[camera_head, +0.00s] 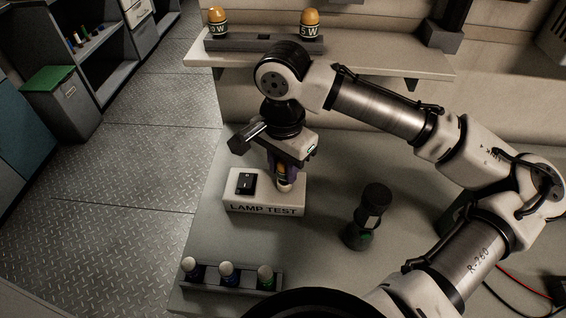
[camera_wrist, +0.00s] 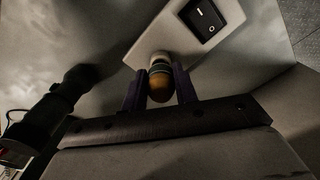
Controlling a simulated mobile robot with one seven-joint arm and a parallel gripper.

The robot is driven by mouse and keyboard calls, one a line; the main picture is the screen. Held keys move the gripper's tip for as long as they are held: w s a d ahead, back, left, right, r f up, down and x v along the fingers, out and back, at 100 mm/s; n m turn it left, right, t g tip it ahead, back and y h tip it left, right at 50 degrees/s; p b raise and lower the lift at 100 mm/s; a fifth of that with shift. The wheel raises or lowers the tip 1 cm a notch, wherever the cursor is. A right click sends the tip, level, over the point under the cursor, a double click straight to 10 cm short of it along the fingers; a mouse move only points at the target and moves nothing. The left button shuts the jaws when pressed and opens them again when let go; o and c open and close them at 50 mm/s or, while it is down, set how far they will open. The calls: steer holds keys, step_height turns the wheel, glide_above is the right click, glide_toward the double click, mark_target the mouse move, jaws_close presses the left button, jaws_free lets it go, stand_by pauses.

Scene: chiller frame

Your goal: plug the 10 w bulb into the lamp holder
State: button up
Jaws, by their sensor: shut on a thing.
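The lamp test box (camera_head: 231,187) is white, with a black rocker switch (camera_head: 246,183) on its left and a pale round lamp holder (camera_head: 285,187) on its right. My gripper (camera_head: 282,172) points down over the holder, shut on an orange bulb with a dark greenish band. In the wrist view the bulb (camera_wrist: 160,88) sits between both fingers, in line with the pale holder (camera_wrist: 160,60) and seeming to meet it. Whether its base is inside the holder I cannot tell. The held bulb's wattage label is not readable.
Two orange bulbs stand in a dark rack (camera_head: 265,43) on the back shelf; the right bulb (camera_head: 310,23) reads 5 W, the left bulb (camera_head: 217,20) partly "0 W". A dark flashlight-like object (camera_head: 368,215) stands right of the box. A rack of capped pieces (camera_head: 230,279) lies in front.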

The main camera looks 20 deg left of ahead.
steer(key=shift+f+b, duration=0.35)
steer(key=shift+f, duration=0.45)
steer(key=o, duration=1)
step_height(320, 180, up, 14)
steer(key=shift+f+b, duration=0.1)
steer(key=shift+b, duration=0.2)
